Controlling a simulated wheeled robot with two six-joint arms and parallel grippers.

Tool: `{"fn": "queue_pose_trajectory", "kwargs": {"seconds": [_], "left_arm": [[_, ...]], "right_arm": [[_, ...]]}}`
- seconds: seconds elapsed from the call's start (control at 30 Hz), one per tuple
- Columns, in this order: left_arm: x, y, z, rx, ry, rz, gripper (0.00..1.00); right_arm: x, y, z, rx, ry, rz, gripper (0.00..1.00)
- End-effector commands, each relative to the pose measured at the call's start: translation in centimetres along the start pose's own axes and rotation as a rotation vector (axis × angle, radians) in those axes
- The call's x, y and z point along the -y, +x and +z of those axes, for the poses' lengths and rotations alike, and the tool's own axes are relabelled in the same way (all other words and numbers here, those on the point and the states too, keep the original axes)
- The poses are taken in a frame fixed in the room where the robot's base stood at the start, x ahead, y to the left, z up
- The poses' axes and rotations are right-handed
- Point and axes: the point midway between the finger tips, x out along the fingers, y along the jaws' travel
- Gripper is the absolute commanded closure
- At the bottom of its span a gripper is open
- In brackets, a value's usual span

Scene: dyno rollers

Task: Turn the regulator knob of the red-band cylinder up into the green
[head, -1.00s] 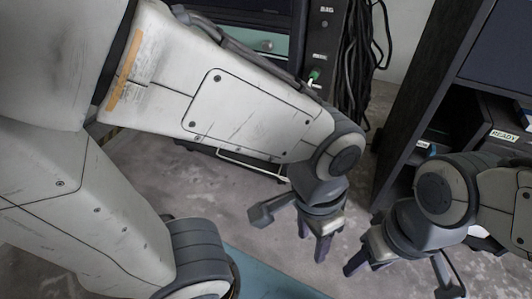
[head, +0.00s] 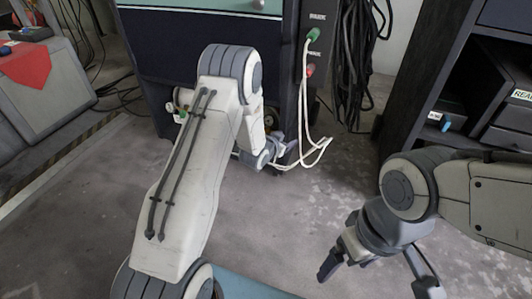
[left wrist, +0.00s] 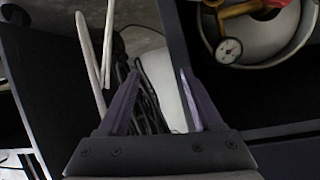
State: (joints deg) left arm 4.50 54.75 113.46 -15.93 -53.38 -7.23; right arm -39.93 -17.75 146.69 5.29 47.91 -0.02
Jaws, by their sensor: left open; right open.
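In the left wrist view, a white cylinder (left wrist: 285,45) stands at the upper right inside a dark frame. A brass regulator (left wrist: 237,10) with a small round white-faced gauge (left wrist: 229,48) sits on it. A red part (left wrist: 278,3) shows at the top edge; I cannot tell whether it is the knob or the band. The gauge needle is too small to read. My left gripper (left wrist: 160,95) is open and empty, left of and apart from the gauge. My right gripper (head: 376,275) is open and empty over the floor.
A dark shelf (head: 400,110) stands at right. A grey case with a red cloth (head: 28,66) is at left.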

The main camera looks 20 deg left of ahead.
Motion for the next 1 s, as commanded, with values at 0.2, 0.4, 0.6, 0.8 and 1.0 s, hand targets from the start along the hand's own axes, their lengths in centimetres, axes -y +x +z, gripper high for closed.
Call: {"fn": "queue_pose_trajectory", "kwargs": {"seconds": [0.2, 0.4, 0.6, 0.8, 1.0], "left_arm": [[5.1, 2.3, 9.2, -0.21, -0.035, -0.092, 0.33], [7.2, 1.4, 13.8, -0.371, -0.052, -0.151, 0.33], [7.7, 1.7, 14.5, -0.423, -0.053, -0.168, 0.33], [8.2, 4.8, 13.4, -0.425, -0.051, -0.167, 0.33], [8.8, 8.2, 11.8, -0.424, -0.053, -0.167, 0.33]], "right_arm": [[-0.2, 3.4, 0.2, 0.0, 0.0, 0.0, 0.11], [-0.3, 4.6, 0.2, 0.0, 0.0, 0.0, 0.11], [-0.4, 5.5, 0.3, -0.001, 0.0, 0.0, 0.11], [-0.6, 7.9, 0.4, -0.001, 0.0, 0.0, 0.11], [-0.7, 10.2, 0.5, 0.0, 0.0, 0.0, 0.11]]}}
